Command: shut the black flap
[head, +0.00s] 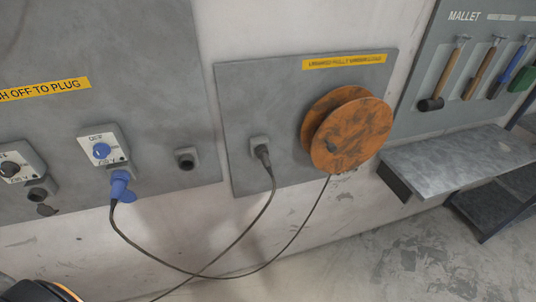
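The black flap (47,210) hangs open below the left dark socket (37,193), at the left edge of the panel. The socket's round mouth is uncovered and I see no plug in it. A dark rotary knob (9,169) sits above it on the same grey box. Neither of my grippers shows in the head view.
To the right, a blue plug (119,188) with a dark cable sits at the box with the blue knob (101,151). Another cable plug (264,156) is in a wall socket. An orange reel (350,133) and a grey shelf (455,160) stand further right.

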